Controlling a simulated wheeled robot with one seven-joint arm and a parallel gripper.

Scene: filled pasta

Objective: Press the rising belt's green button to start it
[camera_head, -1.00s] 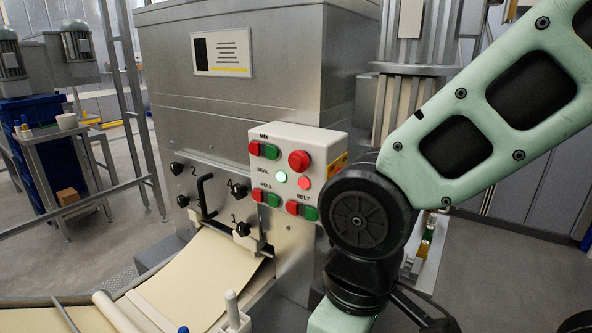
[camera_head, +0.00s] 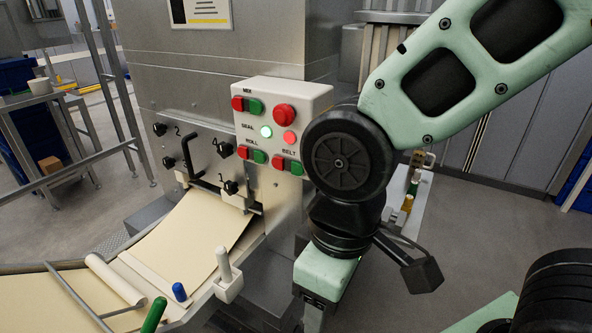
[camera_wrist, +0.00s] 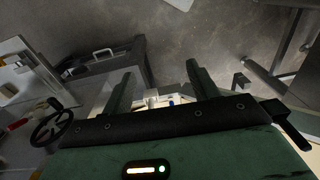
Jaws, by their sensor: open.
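A white control box (camera_head: 303,100) is fixed to the steel machine's front.
Left of the box are black knobs (camera_head: 160,129) and a dough sheet (camera_head: 195,235) on a sloping table. A grey post (camera_head: 224,264), a blue-topped peg (camera_head: 180,291) and a green handle (camera_head: 153,315) stand at its front edge. Open floor (camera_head: 485,210) lies right.

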